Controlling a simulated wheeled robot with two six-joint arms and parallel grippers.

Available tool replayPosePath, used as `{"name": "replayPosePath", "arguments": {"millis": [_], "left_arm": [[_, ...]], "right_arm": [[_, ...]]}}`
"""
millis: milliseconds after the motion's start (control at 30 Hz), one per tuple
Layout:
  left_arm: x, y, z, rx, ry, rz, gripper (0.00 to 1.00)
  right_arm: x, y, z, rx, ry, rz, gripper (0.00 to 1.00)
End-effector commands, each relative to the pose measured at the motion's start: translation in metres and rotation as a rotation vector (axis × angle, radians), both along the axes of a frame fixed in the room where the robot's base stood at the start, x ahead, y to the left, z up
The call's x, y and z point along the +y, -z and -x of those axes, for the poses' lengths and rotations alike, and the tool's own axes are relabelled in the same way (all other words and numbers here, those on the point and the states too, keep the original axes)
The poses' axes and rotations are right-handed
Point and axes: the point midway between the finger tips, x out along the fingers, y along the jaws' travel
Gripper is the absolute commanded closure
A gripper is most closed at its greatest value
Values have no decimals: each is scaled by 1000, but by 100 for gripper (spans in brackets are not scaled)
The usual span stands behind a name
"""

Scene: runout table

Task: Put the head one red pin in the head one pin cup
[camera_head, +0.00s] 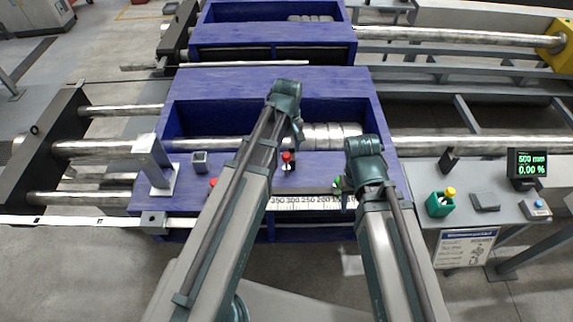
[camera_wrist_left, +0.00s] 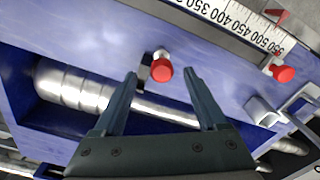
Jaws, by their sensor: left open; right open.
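A red-headed pin (camera_head: 287,157) stands upright beside a small black piece on the blue housing's front ledge. In the left wrist view the red pin head (camera_wrist_left: 163,74) shows between the open fingertips of my left gripper (camera_wrist_left: 160,76), with no finger closed on it. In the head view the left gripper (camera_head: 298,134) is close above and behind the pin. A small grey square cup (camera_head: 199,162) stands left on the ledge; it also shows in the left wrist view (camera_wrist_left: 262,112). My right gripper (camera_head: 346,193) is open, low at the ledge's right end; its fingertips are partly hidden.
A second red knob (camera_head: 213,182) sits by the ruler scale (camera_head: 300,203). A grey upright post (camera_head: 153,165) stands left of the grey cup. A green cup (camera_head: 440,205) with a yellow-topped pin and a display (camera_head: 527,165) are on the right shelf. Steel bars run behind.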

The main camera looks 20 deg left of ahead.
Motion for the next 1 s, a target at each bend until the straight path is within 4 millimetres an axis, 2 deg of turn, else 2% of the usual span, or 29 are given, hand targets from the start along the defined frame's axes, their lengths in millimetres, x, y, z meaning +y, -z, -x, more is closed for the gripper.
{"name": "replayPosePath", "arguments": {"millis": [33, 300, 633, 1000], "left_arm": [[1, 11, 1, 0, 0, 0, 26], [2, 43, 2, 0, 0, 0, 26], [2, 44, 2, 0, 0, 0, 27], [2, 44, 2, 0, 0, 0, 94]], "right_arm": [[0, 11, 0, 0, 0, 0, 50], [0, 43, 0, 0, 0, 0, 50], [0, 44, 0, 0, 0, 0, 50], [0, 44, 0, 0, 0, 0, 50]]}}
